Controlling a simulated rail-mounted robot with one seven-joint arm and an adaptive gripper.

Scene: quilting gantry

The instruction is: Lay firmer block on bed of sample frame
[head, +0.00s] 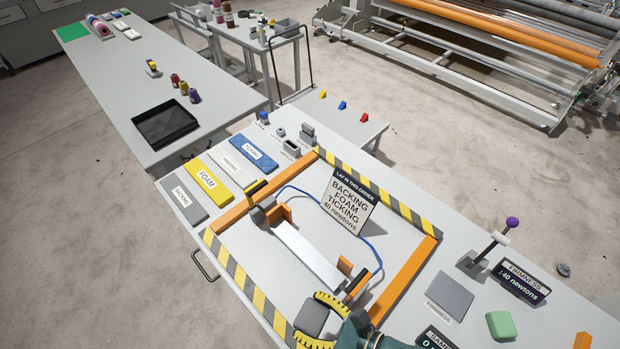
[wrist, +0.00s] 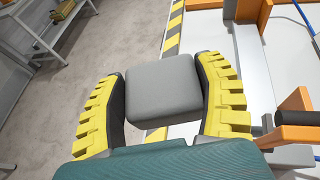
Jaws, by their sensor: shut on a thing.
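My gripper (head: 320,318), with yellow ridged fingers, is shut on a grey block with rounded edges (head: 312,318). In the wrist view the grey block (wrist: 163,90) sits level between the two fingers (wrist: 165,105). The sample frame has a long pale bed (head: 308,250) with orange and dark end pieces. The bed also shows at the right of the wrist view (wrist: 248,55). The held block is to the near side of the bed, over the striped border, not above the bed. A green block (head: 501,325) lies on the table at right.
Yellow-black tape (head: 262,295) and orange bars (head: 405,278) surround the frame. A sign reading backing, foam, ticking, 40 newtons (head: 348,203) stands behind the bed. A blue cable (head: 372,245) runs around it. Labelled strips, including yellow foam (head: 207,184), lie at left.

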